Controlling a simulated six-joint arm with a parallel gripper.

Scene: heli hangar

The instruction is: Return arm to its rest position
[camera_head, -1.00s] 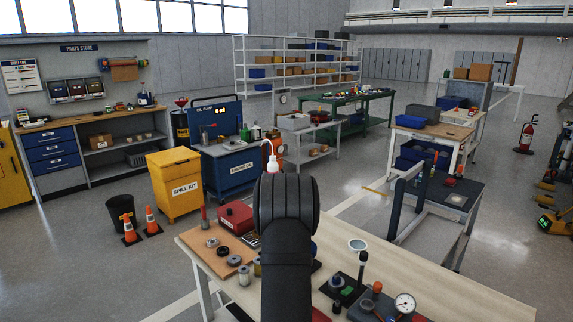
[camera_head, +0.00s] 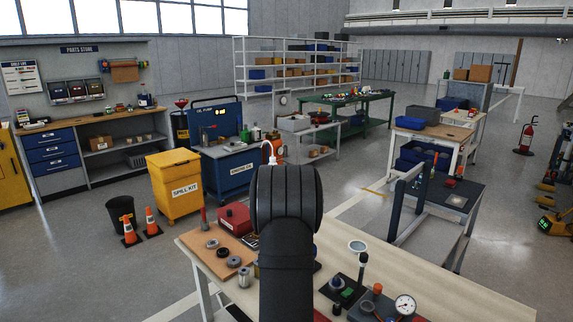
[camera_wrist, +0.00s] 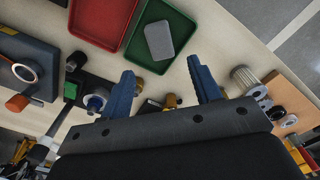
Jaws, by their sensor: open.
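My gripper (camera_wrist: 165,90) shows in the wrist view with its two blue fingers apart and nothing between them. It hangs above the pale workbench (camera_wrist: 215,45), which carries a red tray (camera_wrist: 100,18), a green tray (camera_wrist: 180,48) with a grey block (camera_wrist: 159,40) in it, and small metal parts. In the head view my dark arm rises over the same workbench (camera_head: 440,280) and hides its middle; the gripper itself is hidden there.
On the bench are a red box (camera_head: 234,217), a dial gauge (camera_head: 405,304) and a black stand (camera_head: 361,268). A dark blue-framed cart (camera_head: 455,197) stands to the right. A yellow spill kit bin (camera_head: 176,185) and orange cones (camera_head: 130,232) stand on the floor to the left.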

